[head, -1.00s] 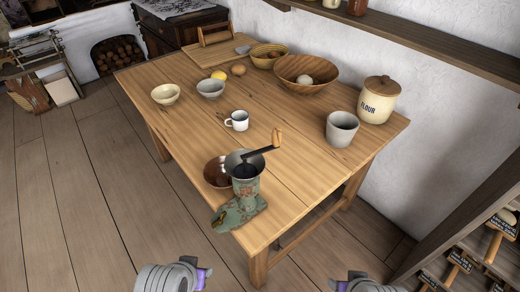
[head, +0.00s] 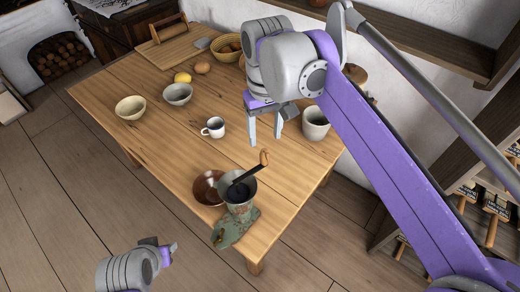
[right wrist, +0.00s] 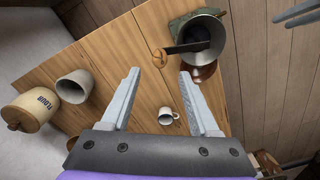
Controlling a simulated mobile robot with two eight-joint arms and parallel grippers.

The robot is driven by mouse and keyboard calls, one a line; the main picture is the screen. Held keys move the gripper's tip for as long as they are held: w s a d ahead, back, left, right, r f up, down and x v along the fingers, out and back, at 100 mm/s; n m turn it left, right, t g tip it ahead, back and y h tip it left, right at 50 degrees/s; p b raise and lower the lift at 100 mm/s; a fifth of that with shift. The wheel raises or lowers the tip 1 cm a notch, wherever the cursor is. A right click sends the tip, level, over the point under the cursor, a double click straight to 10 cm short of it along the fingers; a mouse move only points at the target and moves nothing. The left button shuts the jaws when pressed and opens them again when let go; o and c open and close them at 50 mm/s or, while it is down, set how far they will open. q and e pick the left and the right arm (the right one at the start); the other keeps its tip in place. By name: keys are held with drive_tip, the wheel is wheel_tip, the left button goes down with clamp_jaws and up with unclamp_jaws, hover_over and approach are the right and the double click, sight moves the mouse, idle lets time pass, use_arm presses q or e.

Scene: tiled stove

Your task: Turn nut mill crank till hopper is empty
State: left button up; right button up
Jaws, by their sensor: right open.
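The green nut mill (head: 239,205) stands at the table's near corner with a metal hopper (head: 238,188) on top. Its dark crank ends in a wooden knob (head: 264,158); the knob also shows in the right wrist view (right wrist: 160,58). The hopper's inside looks dark and I cannot tell what it holds. A brown bowl (head: 207,188) sits beside the mill. My right gripper (head: 266,142) is open and empty above the table, near the knob and apart from it. My left gripper (head: 172,248) is low at the front, off the table, its jaws unclear.
A white mug (head: 213,128) and a grey pot (head: 315,123) stand near the right gripper. Bowls (head: 130,108), a lemon (head: 182,78) and a board (head: 165,48) lie farther back. A wall shelf (head: 440,45) is at the right. The table's front left is clear.

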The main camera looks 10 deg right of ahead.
sight(265, 151)
wheel_tip(265, 151, down, 9)
drive_tip(key=shift+r, duration=0.1)
idle(0.3)
clamp_jaws()
idle(1.3)
